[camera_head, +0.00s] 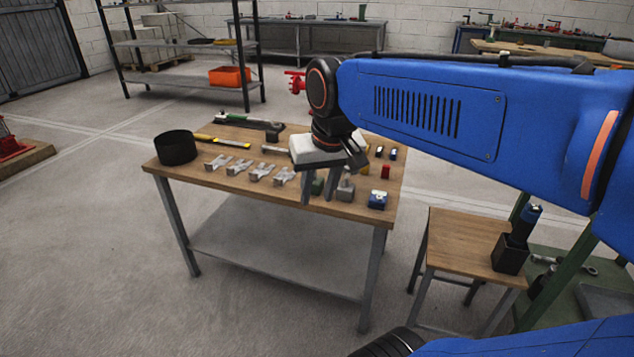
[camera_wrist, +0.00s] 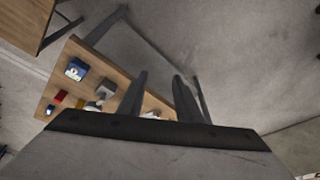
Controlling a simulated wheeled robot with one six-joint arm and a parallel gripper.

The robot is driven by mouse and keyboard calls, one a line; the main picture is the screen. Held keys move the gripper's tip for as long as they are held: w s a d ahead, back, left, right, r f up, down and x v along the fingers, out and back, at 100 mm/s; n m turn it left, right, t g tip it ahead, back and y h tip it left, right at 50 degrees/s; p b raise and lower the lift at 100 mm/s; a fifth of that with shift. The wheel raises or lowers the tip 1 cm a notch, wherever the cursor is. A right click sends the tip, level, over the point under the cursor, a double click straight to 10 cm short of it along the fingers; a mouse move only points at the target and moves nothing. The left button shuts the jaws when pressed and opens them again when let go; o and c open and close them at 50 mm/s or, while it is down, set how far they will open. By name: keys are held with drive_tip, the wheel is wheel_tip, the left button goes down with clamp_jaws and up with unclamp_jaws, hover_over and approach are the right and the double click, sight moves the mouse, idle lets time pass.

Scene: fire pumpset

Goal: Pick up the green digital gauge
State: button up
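A small dark green block (camera_head: 317,187), which looks like the green digital gauge, stands near the front edge of the wooden workbench (camera_head: 222,182), partly hidden by my gripper. My gripper (camera_head: 317,202) is above that edge, its fingers pointing down. In the head view the green block shows between and behind the fingers. In the wrist view the fingers (camera_wrist: 160,78) are apart with nothing held between them; only bench edge and floor show in the gap. I cannot make out the green gauge in that view.
A grey block (camera_head: 345,191) and a blue gauge-like block (camera_head: 377,200) stand right of the gripper. A red block (camera_head: 385,171) lies behind. Several metal fittings (camera_head: 260,172) and a black round container (camera_head: 176,148) are at left. A stool (camera_head: 462,240) stands at right.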

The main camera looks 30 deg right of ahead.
drive_tip(key=w+d+r+m+g, duration=0.1)
drive_tip(key=w+d+r+m, duration=0.1)
drive_tip(key=w+d+r, duration=0.3)
drive_tip(key=w+d+r+m+g, duration=0.1)
drive_tip(key=w+r+m, duration=0.1)
drive_tip(key=w, duration=0.5)
drive_tip(key=m+g, duration=0.1)
drive_tip(key=m, duration=0.3)
hover_over(315, 179)
drive_tip(key=shift+w+d+f, duration=0.1)
drive_tip(key=shift+w+f, duration=0.1)
drive_tip(key=shift+f, duration=3.35)
drive_tip(key=shift+w+d+f, duration=0.1)
drive_tip(key=shift+w+f, duration=0.05)
drive_tip(key=shift+f, duration=3.4)
clamp_jaws()
